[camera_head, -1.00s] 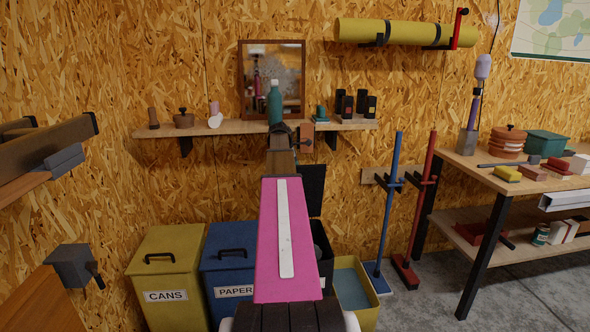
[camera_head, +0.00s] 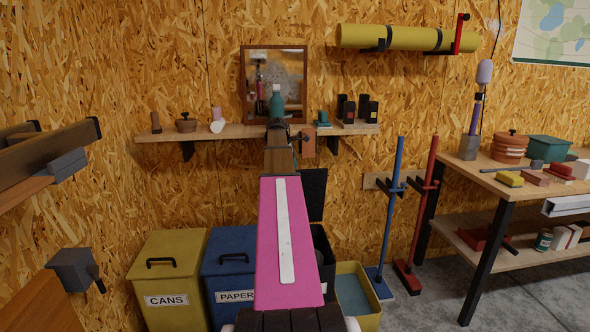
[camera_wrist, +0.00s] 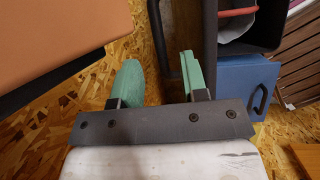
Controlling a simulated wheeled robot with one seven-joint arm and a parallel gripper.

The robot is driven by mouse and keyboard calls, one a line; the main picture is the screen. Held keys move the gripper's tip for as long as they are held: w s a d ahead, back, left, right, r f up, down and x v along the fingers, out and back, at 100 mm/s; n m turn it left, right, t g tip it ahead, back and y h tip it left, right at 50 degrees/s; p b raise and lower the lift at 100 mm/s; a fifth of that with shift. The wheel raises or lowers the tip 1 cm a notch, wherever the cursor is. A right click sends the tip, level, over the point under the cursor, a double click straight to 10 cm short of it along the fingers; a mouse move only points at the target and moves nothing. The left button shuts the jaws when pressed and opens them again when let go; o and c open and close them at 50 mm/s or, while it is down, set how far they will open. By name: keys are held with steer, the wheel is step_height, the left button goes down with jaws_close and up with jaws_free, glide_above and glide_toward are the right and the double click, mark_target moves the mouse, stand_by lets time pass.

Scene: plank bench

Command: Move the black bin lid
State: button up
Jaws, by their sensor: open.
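The black bin lid (camera_head: 314,192) stands raised and upright against the wall, behind the open black bin (camera_head: 322,252), partly hidden by my arm. In the wrist view the dark lid (camera_wrist: 203,30) shows at the upper middle, with what looks like its handle (camera_wrist: 160,42) on the wall side. My gripper (camera_wrist: 158,72) is open, with its two green fingers apart. The handle shows between and beyond the fingertips; I cannot tell whether they touch it. In the head view my arm hides the fingers.
A shelf (camera_head: 230,133) with bottles and jars runs above the bins. Left of the black bin stand the blue paper bin (camera_head: 226,244) and yellow cans bin (camera_head: 180,252). A yellow open container (camera_head: 370,322) and two upright tools are to the right. A workbench (camera_head: 478,178) stands further right.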

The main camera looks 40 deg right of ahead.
steer(key=v, duration=0.6)
steer(key=shift+r, duration=0.15)
steer(key=shift+a, duration=0.1)
